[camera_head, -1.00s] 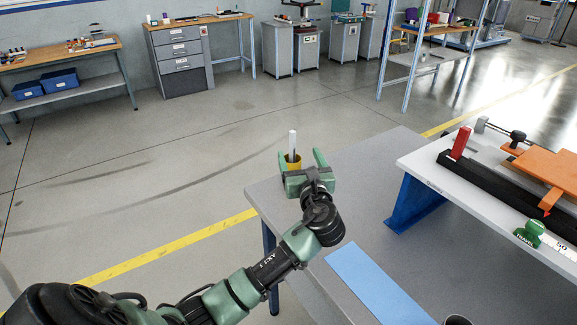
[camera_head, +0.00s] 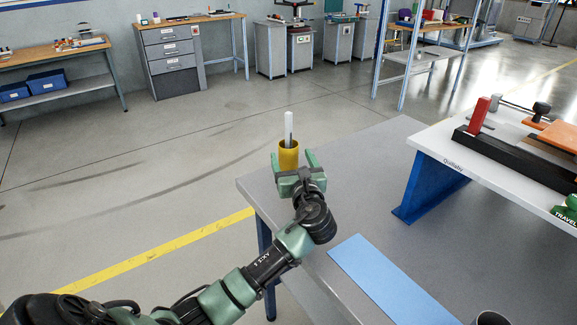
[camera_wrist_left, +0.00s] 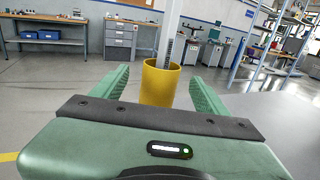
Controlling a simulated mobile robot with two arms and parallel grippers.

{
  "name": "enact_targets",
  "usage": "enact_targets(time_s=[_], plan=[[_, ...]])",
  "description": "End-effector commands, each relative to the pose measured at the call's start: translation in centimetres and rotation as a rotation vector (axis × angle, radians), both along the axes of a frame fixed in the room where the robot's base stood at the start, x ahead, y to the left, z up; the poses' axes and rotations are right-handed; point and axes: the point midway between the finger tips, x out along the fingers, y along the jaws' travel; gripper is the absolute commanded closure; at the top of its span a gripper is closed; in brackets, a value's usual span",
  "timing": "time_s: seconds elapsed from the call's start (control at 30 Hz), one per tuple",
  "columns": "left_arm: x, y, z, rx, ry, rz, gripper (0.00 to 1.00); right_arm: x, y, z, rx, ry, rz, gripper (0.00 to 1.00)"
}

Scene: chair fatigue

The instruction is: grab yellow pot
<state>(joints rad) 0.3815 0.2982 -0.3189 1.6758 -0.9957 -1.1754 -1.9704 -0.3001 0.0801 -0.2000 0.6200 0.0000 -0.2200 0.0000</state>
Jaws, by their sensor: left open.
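The yellow pot (camera_head: 288,157) is a small cylinder with a pale upright stick (camera_head: 288,128) in it. It stands near the far left corner of the grey table (camera_head: 385,150). My left gripper (camera_head: 291,160) is open, its green fingers pointing away from me at the pot. In the left wrist view the pot (camera_wrist_left: 160,84) appears between the two spread fingers (camera_wrist_left: 160,88), with a gap visible on each side. I cannot tell how far the pot reaches in between the fingertips. The gripper hides the pot's base. My right gripper is not in view.
A blue mat (camera_head: 388,278) lies on the table in front. A dark cup (camera_head: 490,318) is at the bottom edge. A raised white platform (camera_head: 500,160) on blue supports, carrying a black and orange device, stands to the right. The table is clear around the pot.

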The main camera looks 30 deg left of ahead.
Motion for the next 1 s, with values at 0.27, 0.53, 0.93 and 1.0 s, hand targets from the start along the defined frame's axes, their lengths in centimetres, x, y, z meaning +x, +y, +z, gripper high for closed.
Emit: enact_targets(time_s=[0.27, 0.53, 0.93, 1.0], plan=[[2.9, 2.6, 0.5, 0.001, 0.000, 0.002, 0.26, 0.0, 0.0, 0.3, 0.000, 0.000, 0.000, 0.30], [4.4, 4.1, 0.3, 0.000, 0.001, 0.000, 0.26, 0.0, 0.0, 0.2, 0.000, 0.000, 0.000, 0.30], [4.4, 4.0, 0.3, 0.000, 0.001, 0.000, 0.90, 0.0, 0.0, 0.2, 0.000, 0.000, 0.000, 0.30], [4.4, 4.0, 0.3, 0.000, 0.001, 0.000, 1.00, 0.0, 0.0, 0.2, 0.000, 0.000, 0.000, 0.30]])
